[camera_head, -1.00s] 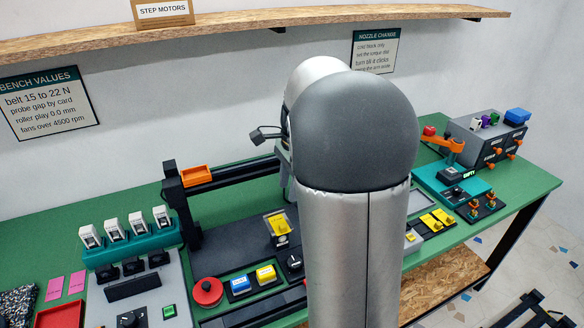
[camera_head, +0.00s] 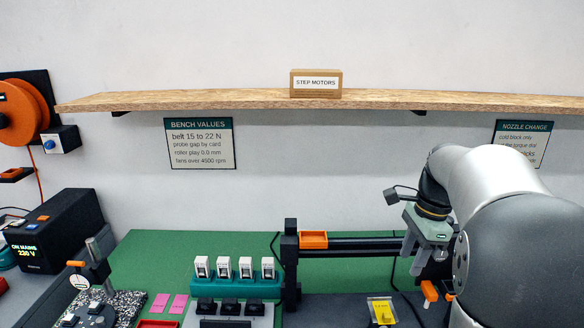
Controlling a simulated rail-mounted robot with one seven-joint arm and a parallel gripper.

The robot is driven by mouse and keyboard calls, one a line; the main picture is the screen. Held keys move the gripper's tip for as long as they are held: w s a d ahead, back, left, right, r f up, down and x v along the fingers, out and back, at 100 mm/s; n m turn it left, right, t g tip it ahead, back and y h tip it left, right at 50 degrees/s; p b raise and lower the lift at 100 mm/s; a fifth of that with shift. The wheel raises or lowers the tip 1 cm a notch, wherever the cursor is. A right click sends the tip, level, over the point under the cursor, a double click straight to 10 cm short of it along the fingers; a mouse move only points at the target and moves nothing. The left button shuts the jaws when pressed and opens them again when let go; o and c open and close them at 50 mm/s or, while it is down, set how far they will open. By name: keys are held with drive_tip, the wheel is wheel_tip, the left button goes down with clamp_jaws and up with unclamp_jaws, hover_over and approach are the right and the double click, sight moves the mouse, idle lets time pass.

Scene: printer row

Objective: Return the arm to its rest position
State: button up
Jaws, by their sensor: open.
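My arm stands at the right of the head view, its grey and silver links bent over the bench. The lower part of the arm is cut off by the frame.
A wooden shelf (camera_head: 220,100) with a step motors box (camera_head: 316,84) runs along the wall. A teal rack (camera_head: 237,287) holds several white modules. A black power unit (camera_head: 57,232) and orange spool (camera_head: 22,112) are at left.

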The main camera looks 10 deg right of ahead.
drive_tip(key=s+a+f+n+h, duration=0.1)
drive_tip(key=s+a+f+n, duration=0.4)
drive_tip(key=s+a+n, duration=0.2)
drive_tip(key=s+a+f+n, duration=0.5)
drive_tip(key=s+a+n, duration=0.3)
drive_tip(key=s+n, duration=0.3)
drive_tip(key=shift+s+a+f+n+t+h, duration=0.3)
drive_tip(key=shift+s+f+n+t+h, duration=0.1)
drive_tip(key=shift+s, duration=0.45)
